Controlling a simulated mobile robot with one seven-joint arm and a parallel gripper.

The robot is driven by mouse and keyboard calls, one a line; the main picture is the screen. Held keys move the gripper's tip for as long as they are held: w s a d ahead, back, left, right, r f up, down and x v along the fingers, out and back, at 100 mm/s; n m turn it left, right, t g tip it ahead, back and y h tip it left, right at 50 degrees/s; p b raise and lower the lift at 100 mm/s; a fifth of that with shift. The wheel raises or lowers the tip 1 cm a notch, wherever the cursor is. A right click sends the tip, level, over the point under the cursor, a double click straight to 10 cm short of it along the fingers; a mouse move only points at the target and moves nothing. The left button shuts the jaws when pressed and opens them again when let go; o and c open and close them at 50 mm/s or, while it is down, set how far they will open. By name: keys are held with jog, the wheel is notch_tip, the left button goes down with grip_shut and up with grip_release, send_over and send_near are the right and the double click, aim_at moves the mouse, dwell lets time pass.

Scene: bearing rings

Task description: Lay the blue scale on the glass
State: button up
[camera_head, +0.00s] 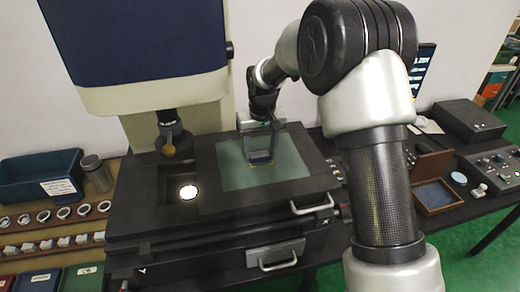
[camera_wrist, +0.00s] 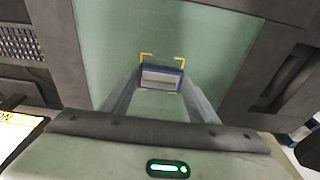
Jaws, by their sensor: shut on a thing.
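The blue scale (camera_wrist: 161,78), a small block with a blue edge and a pale grey face, is between the fingertips of my gripper (camera_wrist: 161,84) in the wrist view. My gripper is shut on it. The glass (camera_head: 285,169) is a pale green plate set in the dark machine stage; it also fills the middle of the wrist view (camera_wrist: 112,45). Yellow corner marks (camera_wrist: 146,56) show on the glass just beyond the scale. In the head view my gripper (camera_head: 261,154) points down over the middle of the glass. I cannot tell whether the scale touches the glass.
The blue-and-cream machine head (camera_head: 140,50) overhangs at upper left. Rows of rings (camera_head: 63,213) and a blue bin (camera_head: 40,177) are left. An open wooden box (camera_head: 436,188) is right.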

aim_at(262, 163)
jog(key=shift+f, duration=0.1)
jog(key=o, duration=1.1)
jog(key=shift+c, duration=0.2)
notch_tip(262, 163, up, 12)
jog(key=s, duration=0.1)
jog(key=shift+s+d, duration=0.35)
jog(key=shift+s, duration=0.05)
